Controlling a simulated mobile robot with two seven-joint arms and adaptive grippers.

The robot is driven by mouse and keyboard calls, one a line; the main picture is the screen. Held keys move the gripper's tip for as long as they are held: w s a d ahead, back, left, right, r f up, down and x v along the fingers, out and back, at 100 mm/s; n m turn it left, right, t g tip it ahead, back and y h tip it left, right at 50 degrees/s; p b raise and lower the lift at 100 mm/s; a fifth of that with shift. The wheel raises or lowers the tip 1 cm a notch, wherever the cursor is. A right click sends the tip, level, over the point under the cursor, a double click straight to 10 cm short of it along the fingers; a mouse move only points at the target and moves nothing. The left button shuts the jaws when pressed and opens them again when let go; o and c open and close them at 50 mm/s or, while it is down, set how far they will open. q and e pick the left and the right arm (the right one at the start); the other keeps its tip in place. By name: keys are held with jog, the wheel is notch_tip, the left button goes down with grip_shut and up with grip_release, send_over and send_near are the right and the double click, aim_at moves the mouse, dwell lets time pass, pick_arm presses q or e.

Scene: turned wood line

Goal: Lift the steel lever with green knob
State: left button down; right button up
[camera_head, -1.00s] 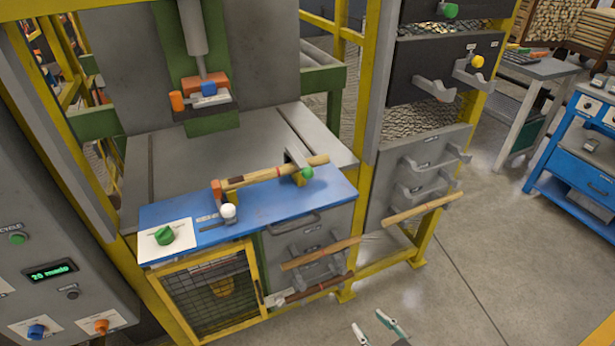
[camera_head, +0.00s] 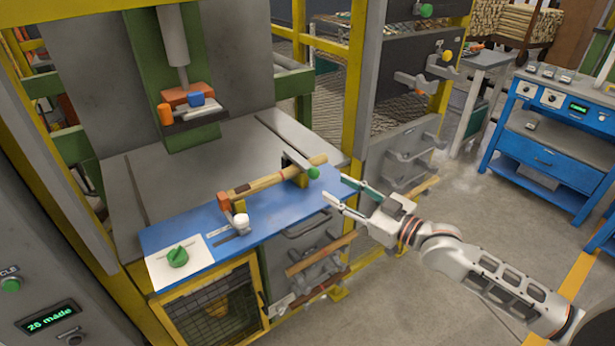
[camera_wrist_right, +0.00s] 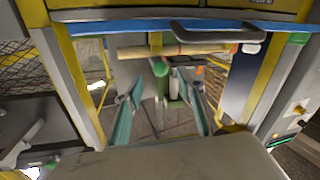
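The steel lever (camera_head: 298,163) stands at the right end of the blue panel, and its green knob (camera_head: 314,173) points towards the front. In the right wrist view the green knob (camera_wrist_right: 160,68) shows between the two fingers, beyond their tips. My right gripper (camera_head: 336,188) is open and empty, just to the right of the knob and near the panel's front right corner. Its spread fingers (camera_wrist_right: 160,90) also show in the wrist view. They look apart from the knob. My left gripper is not in view.
A wooden rod (camera_head: 262,182) lies across the blue panel (camera_head: 275,218) behind the knob. A white knob (camera_head: 242,222) and a green rotary knob (camera_head: 178,257) stand further left. A press head (camera_head: 190,95) hangs above the grey table. Handles holding rods (camera_head: 320,255) stick out below the panel.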

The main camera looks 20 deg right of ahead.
aim_at(318, 176)
jog(key=shift+r+x, duration=0.2)
jog(key=shift+x, duration=3.6)
grip_shut()
